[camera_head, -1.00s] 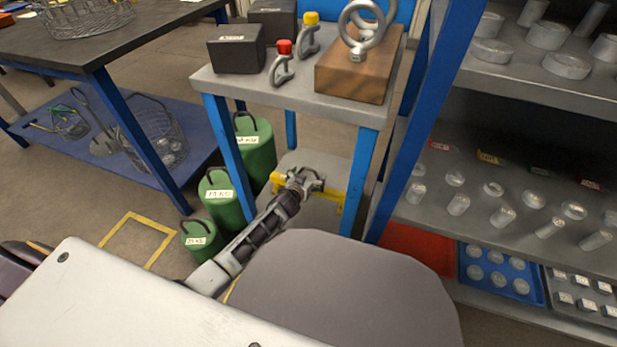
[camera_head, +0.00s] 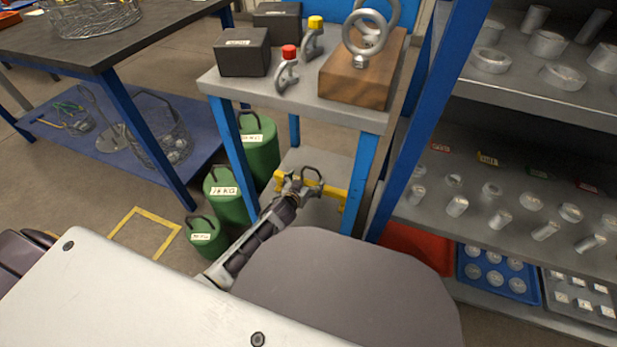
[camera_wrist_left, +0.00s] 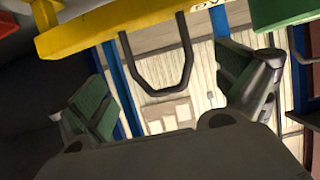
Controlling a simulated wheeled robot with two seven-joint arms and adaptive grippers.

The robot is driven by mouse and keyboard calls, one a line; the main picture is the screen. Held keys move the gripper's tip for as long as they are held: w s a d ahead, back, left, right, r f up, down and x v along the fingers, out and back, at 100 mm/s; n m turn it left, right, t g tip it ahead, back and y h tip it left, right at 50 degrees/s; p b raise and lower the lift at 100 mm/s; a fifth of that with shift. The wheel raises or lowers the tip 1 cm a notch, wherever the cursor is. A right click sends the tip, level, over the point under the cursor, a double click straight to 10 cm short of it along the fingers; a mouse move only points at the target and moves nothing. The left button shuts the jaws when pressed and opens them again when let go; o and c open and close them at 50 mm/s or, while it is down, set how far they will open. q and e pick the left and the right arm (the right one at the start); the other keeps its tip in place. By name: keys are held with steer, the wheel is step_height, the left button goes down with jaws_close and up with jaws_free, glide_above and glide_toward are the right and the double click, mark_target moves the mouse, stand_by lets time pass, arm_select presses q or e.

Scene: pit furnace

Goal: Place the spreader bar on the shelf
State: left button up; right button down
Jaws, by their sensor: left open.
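The yellow spreader bar (camera_head: 335,192) is at the lower grey shelf (camera_head: 317,214) of the small blue-legged stand. My left gripper (camera_head: 303,183) is in front of it and hides its middle. In the left wrist view the yellow bar (camera_wrist_left: 105,25) crosses the top, with a dark U-shaped handle (camera_wrist_left: 157,88) pointing into the gap between my fingers. The left fingers (camera_wrist_left: 172,100) are spread, one on each side of the handle, with visible gaps. My right gripper is in neither view.
Green weights (camera_head: 227,196) stand left of my left arm. Above, the stand's top (camera_head: 300,98) holds black boxes, shackles and a wooden block (camera_head: 355,85) with eyebolts. A rack of metal parts (camera_head: 530,165) is at right. A yellow floor square (camera_head: 150,215) is empty.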

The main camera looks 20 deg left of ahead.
arm_select(q)
steer(key=p+v, duration=0.2)
steer(key=v, duration=0.4)
steer(key=shift+s, duration=0.15)
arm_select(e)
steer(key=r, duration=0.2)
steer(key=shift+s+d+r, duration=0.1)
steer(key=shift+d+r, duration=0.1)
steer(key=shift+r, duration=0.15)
arm_select(q)
steer(key=shift+r, duration=0.1)
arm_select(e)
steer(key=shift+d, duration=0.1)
